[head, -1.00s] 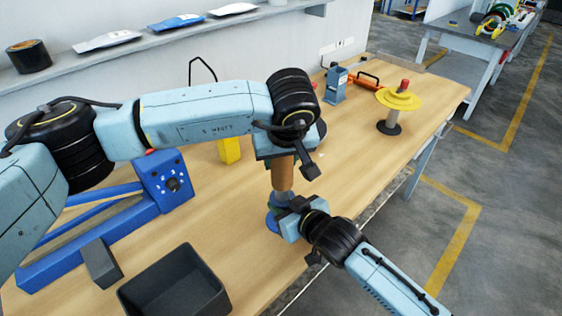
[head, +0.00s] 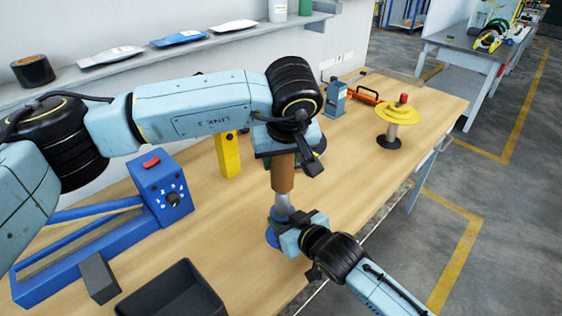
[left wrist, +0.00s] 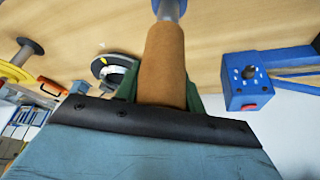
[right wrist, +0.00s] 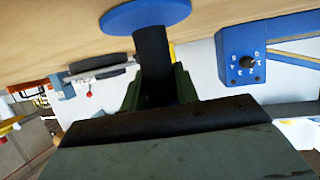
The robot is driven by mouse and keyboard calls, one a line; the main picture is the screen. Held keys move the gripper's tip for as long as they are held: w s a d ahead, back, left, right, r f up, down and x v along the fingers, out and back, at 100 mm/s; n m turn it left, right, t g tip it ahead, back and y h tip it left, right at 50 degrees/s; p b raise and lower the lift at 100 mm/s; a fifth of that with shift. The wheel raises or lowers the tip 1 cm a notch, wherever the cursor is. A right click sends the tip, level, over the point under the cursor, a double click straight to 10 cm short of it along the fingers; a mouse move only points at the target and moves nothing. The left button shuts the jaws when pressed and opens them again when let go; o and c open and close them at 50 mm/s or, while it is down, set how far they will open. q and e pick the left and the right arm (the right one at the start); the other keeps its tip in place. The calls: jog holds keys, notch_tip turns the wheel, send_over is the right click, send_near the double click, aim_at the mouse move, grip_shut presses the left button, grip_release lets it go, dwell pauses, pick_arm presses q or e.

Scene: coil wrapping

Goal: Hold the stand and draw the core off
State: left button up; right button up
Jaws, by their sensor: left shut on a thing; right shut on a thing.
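The brown core (head: 283,176) is a tube in the middle of the head view. My left gripper (head: 284,157) is shut on its upper part from above. In the left wrist view the core (left wrist: 163,62) sits between the fingers, with the post coming out of its far end. The stand has a silver post (head: 282,206) and a round blue base, seen in the right wrist view (right wrist: 145,15). The post's upper end is hidden inside the core. My right gripper (head: 285,226) is shut on the lower post, just above the base.
A blue machine with a dial (head: 162,188) stands on the left, beside a dark open bin (head: 178,292) and a grey block (head: 99,277). A yellow post (head: 229,155) stands behind. A yellow-flanged stand (head: 400,113) is at the far right. Wood between is clear.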

pick_arm(q)
jog(key=shift+r, duration=0.4)
pick_arm(e)
jog(key=o, duration=1.2)
